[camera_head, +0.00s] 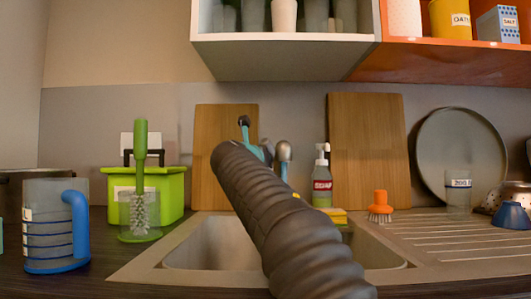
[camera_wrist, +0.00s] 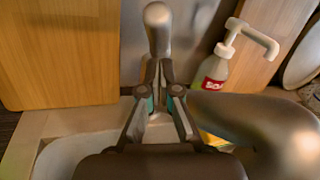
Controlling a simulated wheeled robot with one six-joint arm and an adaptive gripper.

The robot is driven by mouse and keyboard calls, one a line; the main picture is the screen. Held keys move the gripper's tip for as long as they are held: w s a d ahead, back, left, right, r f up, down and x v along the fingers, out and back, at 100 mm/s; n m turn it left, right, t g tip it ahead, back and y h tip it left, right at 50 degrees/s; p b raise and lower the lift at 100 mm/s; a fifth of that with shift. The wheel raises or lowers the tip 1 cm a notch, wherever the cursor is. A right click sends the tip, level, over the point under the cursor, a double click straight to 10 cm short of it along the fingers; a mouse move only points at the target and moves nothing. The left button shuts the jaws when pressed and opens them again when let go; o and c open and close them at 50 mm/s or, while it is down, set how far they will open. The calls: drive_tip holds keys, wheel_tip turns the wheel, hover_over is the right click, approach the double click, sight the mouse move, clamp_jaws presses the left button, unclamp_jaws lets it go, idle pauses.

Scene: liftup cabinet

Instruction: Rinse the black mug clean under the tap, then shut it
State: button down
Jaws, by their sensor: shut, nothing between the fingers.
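I cannot make out a black mug in either view; much of the sink's inside is hidden by its rim and my arm. The tap's knobbed lever (camera_wrist: 157,28) stands upright behind my gripper (camera_wrist: 159,72) in the wrist view. My gripper's fingers are shut and empty, close in front of the lever's stem; I cannot tell whether they touch it. The tap's thick metal spout (camera_wrist: 250,115) curves along the right. In the head view the spout (camera_head: 284,151) shows right of my arm, which hides most of my gripper. I see no water running.
The sink (camera_head: 185,250) lies under my arm. A soap bottle (camera_head: 322,180) and an orange brush (camera_head: 380,207) stand right of the tap. Left are a green bin (camera_head: 170,185), a bottle brush (camera_head: 140,180) and a blue-handled mug (camera_head: 50,225). Cabinets (camera_head: 285,60) hang above.

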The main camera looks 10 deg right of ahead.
drive_tip(key=shift+w+d+r, duration=0.2)
drive_tip(key=shift+w+r, duration=0.45)
drive_tip(key=shift+w, duration=0.05)
drive_tip(key=shift+r+p, duration=0.2)
drive_tip(key=shift+p, duration=0.45)
